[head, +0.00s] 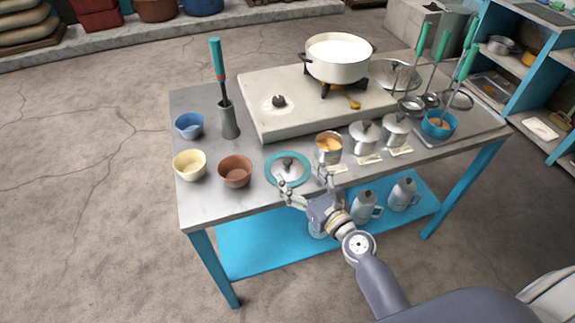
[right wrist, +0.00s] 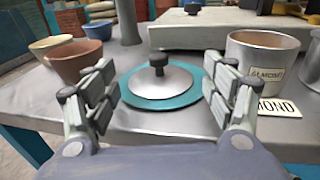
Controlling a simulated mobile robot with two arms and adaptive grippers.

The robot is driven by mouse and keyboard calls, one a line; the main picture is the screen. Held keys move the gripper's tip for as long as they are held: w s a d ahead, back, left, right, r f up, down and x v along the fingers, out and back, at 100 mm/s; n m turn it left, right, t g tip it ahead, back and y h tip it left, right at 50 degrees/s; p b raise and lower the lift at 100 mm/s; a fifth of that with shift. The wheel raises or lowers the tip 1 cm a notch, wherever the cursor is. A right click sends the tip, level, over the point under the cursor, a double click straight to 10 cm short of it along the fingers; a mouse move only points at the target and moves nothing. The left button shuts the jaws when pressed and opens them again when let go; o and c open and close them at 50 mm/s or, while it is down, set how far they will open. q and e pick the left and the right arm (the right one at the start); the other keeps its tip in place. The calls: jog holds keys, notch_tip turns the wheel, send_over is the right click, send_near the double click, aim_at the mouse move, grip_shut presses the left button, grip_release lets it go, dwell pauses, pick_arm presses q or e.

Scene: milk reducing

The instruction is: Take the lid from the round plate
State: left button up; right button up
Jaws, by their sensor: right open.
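A round teal plate (head: 273,178) lies on the metal table near its front edge. A silver lid (head: 290,169) with a dark knob rests on it. In the right wrist view the lid (right wrist: 160,83) and the plate's teal rim (right wrist: 185,99) sit straight ahead, with the black knob (right wrist: 158,62) upright. My right gripper (head: 304,178) is open at the front of the plate. In the right wrist view its fingers (right wrist: 160,90) are spread to the left and right of the lid, with nothing between them held. My left gripper does not show.
An almond tin (right wrist: 262,62) stands just right of the plate, with a label card in front. A brown bowl (head: 236,171) and a cream bowl (head: 190,165) stand to the left. The stove block (head: 262,118) with a white-filled pot (head: 338,62) is behind.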

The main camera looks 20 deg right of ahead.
aim_at(288, 164)
jog(key=x, duration=0.6)
jog(key=shift+w+a+f, duration=0.1)
jog(key=shift+w, duration=0.15)
jog(key=shift+s+f, duration=0.1)
jog(key=shift+s, duration=0.05)
grip_shut()
